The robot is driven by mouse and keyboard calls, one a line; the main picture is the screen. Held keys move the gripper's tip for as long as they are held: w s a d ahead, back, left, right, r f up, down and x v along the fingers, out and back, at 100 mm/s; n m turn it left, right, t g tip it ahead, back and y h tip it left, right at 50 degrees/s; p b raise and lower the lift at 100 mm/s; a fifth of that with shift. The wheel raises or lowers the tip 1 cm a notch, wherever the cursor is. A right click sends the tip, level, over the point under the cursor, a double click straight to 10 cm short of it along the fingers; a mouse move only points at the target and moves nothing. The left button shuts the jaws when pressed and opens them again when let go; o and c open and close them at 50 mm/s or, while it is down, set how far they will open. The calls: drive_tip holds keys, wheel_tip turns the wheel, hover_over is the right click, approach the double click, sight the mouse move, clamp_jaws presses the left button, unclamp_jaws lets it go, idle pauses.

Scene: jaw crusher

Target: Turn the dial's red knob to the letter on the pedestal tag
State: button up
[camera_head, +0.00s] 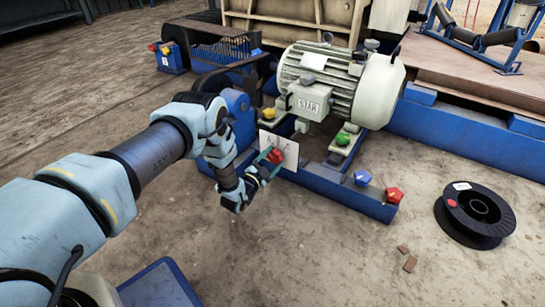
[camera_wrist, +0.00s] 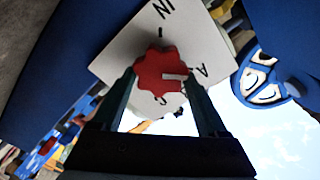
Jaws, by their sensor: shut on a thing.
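The dial is a white plate (camera_head: 288,157) at the front of the motor's blue frame. Its red knob (camera_head: 275,155) is partly covered by my gripper (camera_head: 269,158). In the wrist view, the red knob (camera_wrist: 158,68) sits between the two dark fingers of my gripper (camera_wrist: 160,80), which is shut on it. A pale pointer mark on the knob points right, towards a letter like A on the plate (camera_wrist: 125,50). Letters like IN and C also show, tilted. A small white tag (camera_head: 164,60) is on a blue pedestal (camera_head: 178,62) at the upper left; its letter is too small to read surely.
A cream motor (camera_head: 325,85) stands behind the dial. Yellow, green, blue (camera_head: 362,178) and red (camera_head: 394,195) pieces sit along the blue frame. A black spool (camera_head: 476,213) with a white tag lies at the right. The dirt floor in front is mostly clear.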

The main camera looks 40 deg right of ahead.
drive_tip(key=m, duration=0.2)
drive_tip(key=m+p, duration=0.1)
drive_tip(key=m, duration=0.2)
drive_tip(key=shift+s+f, duration=0.15)
drive_tip(key=shift+f, duration=0.05)
drive_tip(key=shift+f+m, duration=0.1)
drive_tip(key=shift+m, duration=1.7)
drive_tip(key=o, duration=1.3)
drive_tip(key=shift+a, duration=0.1)
drive_tip(key=p+v, duration=0.4)
drive_tip(key=v, duration=0.6)
drive_tip(key=shift+a+p, duration=0.3)
drive_tip(key=shift+a, duration=0.1)
